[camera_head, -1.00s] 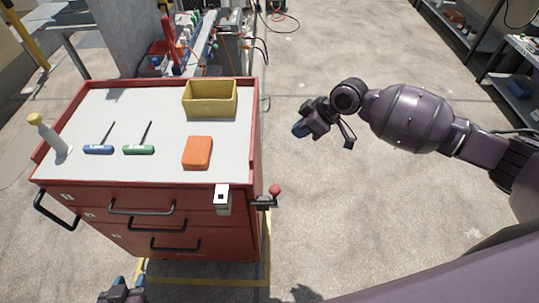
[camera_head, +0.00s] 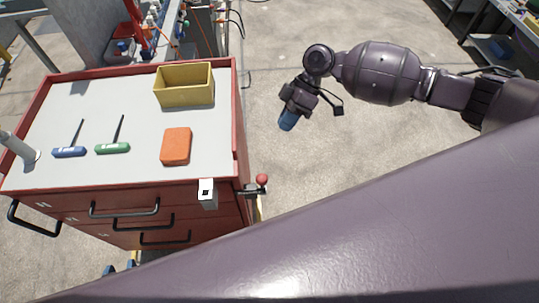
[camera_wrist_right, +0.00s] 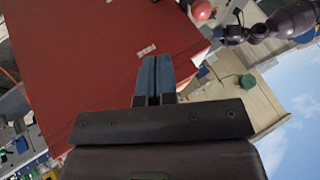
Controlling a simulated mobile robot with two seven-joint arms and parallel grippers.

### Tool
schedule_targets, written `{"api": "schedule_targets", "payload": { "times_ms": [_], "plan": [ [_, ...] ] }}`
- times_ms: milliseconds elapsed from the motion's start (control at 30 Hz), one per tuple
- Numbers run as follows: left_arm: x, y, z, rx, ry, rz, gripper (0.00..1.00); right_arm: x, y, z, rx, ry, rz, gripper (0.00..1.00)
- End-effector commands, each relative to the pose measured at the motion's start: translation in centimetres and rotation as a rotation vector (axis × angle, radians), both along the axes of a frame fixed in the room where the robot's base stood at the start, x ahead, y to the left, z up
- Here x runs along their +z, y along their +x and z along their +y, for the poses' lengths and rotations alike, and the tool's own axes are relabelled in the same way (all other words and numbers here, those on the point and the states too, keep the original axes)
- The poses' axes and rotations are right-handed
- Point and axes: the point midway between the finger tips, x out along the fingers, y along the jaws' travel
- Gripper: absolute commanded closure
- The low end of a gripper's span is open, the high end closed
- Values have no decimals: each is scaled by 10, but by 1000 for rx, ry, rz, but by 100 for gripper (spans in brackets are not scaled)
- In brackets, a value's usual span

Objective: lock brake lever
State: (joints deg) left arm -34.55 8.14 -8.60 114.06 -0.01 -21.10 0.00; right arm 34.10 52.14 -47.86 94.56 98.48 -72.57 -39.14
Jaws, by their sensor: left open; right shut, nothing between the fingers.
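The brake lever, with a red ball knob (camera_head: 262,180) on a dark arm, sticks out from the right side of the red tool cart (camera_head: 120,205), near its front corner. The red knob also shows at the top of the right wrist view (camera_wrist_right: 201,10). My right gripper (camera_head: 288,120) is shut and empty, to the right of the cart and above and right of the knob in the head view, apart from it. Its blue fingers (camera_wrist_right: 154,78) are together before the red cart panel. My left gripper (camera_head: 121,266) is open low in front of the cart, mostly hidden.
On the cart top are a yellow bin (camera_head: 184,85), an orange block (camera_head: 176,146), a blue-handled tool (camera_head: 69,151) and a green-handled tool (camera_head: 113,147). A white bracket (camera_head: 207,193) sits at the front edge. Floor right of the cart is clear.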

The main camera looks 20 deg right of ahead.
Motion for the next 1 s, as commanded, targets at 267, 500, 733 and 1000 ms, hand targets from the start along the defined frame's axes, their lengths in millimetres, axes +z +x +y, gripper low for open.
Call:
{"api": "schedule_targets", "payload": {
  "times_ms": [267,500,733,1000],
  "plan": [
    [1,0,0,0,0,-1,57,-23,-8,18,0,1,2,100],
    [2,1,0,-1,1,-2,57,-56,-19,43,0,1,2,100],
    [10,3,0,0,1,-8,57,-72,-35,63,1,0,-2,100],
    [23,7,0,-2,0,-23,57,-68,-57,74,-2,-1,-1,100]
  ]
}}
